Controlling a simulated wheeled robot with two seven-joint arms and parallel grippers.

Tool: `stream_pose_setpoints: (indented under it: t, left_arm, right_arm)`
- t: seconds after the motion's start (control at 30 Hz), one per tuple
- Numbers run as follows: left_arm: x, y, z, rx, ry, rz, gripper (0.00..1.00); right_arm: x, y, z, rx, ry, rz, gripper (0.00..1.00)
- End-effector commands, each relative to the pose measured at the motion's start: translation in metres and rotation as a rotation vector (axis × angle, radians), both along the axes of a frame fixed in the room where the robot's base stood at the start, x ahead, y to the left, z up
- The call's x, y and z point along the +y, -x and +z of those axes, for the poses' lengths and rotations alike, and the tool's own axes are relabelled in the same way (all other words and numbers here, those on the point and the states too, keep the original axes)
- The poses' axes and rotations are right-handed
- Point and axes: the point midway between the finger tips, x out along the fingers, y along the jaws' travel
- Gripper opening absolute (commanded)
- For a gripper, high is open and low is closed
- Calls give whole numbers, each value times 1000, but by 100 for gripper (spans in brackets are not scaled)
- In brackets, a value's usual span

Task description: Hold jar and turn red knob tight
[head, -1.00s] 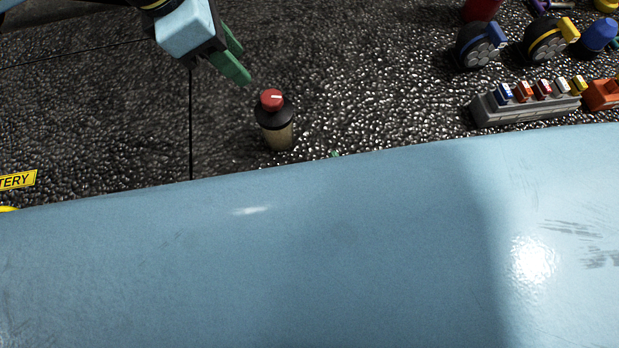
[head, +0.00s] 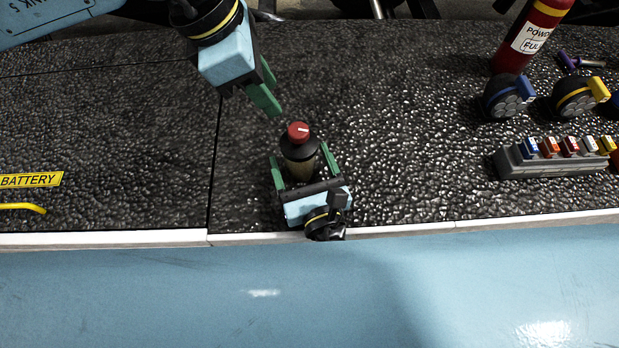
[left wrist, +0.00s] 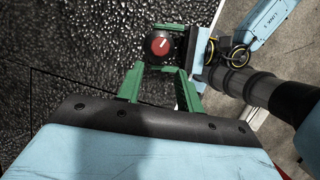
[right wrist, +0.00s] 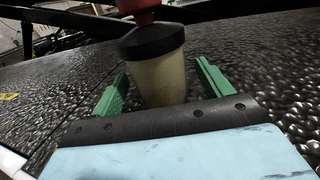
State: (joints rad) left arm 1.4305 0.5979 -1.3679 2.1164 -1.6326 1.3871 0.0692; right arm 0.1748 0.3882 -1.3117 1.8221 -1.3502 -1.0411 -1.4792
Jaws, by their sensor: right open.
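The jar (head: 300,167) stands upright on the dark textured surface, with a tan body and black shoulder. The red knob (head: 298,131) with a white mark sits on top of it; it also shows in the left wrist view (left wrist: 161,46). My right gripper (head: 304,160) is open, its green fingers on either side of the jar. In the right wrist view a gap shows beside the jar body (right wrist: 158,80). My left gripper (head: 272,94) is above and to the left of the knob, apart from it. In the left wrist view its green fingers (left wrist: 160,72) are spread and empty.
A grey block with coloured switches (head: 550,158), two round dials (head: 508,97) and a red extinguisher (head: 532,35) stand at the right. A yellow BATTERY label (head: 30,180) lies at the left. A pale edge (head: 110,238) borders the surface in front.

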Motion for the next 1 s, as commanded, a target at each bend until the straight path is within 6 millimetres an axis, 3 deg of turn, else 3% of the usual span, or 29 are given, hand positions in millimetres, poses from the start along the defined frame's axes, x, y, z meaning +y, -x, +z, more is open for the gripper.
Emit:
stream_pose_setpoints:
  t: [0.4,0.8,0.93,1.0]
  left_arm:
    - [0,0,0,0,0,0,36]
    - [0,0,0,0,0,0,36]
    - [-1,1,-1,10,7,4,51]
    - [-3,6,-4,42,30,18,52]
  right_arm:
    - [2,-7,0,1,-1,0,77]
    - [2,-7,0,1,-1,0,24]
    - [2,-7,0,1,-1,0,22]
    - [2,-7,0,1,-1,0,22]
